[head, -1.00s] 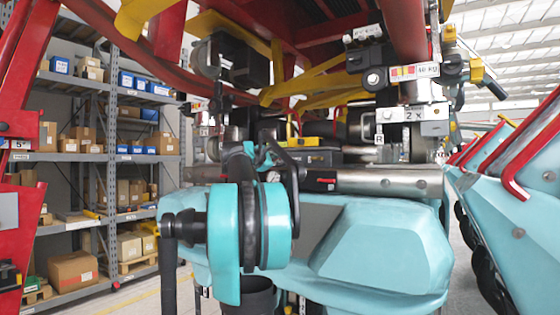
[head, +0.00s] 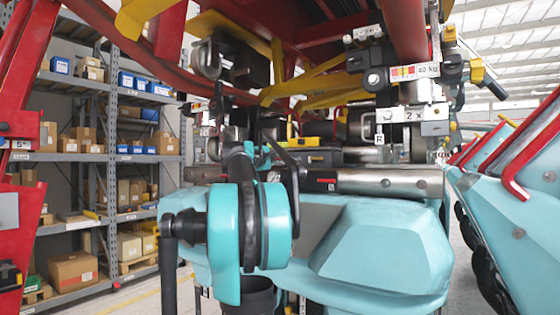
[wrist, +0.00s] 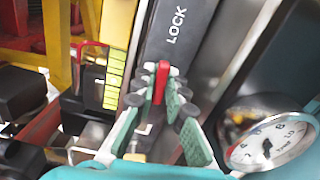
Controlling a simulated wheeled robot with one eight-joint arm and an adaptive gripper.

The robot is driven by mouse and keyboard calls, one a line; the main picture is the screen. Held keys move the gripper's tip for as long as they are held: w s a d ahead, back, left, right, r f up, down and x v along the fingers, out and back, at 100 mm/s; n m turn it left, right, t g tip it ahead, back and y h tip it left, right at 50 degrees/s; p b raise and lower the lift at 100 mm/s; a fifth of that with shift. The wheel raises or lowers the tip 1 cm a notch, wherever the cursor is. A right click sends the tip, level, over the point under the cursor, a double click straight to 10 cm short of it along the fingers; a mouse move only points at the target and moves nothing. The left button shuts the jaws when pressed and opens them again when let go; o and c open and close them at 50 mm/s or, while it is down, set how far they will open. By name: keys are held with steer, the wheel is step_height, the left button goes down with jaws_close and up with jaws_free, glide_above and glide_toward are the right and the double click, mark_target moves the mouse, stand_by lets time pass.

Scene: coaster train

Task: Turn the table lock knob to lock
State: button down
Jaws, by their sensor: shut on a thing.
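The red knob (wrist: 161,80) stands in the middle of the wrist view, on a dark grey panel (wrist: 190,18) with the word LOCK in white. The knob's long side runs up and down in the picture, roughly toward the lettering. My gripper (wrist: 163,92), with green padded fingers, is shut on the knob, one finger on each side. The knob's base is partly hidden by the fingers. In the head view my own teal arm blocks the knob and the gripper.
A round white dial gauge (wrist: 270,147) sits close to the right finger. A yellow post (wrist: 116,30) and black blocks (wrist: 20,92) are at left. In the head view, red and yellow frame parts (head: 310,85) hang over the arm, and shelves (head: 100,150) stand at left.

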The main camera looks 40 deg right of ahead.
steer(key=shift+m, duration=0.5)
steer(key=c, duration=1.9)
jaws_free()
steer(key=v, duration=1.2)
steer(key=shift+f, duration=0.1)
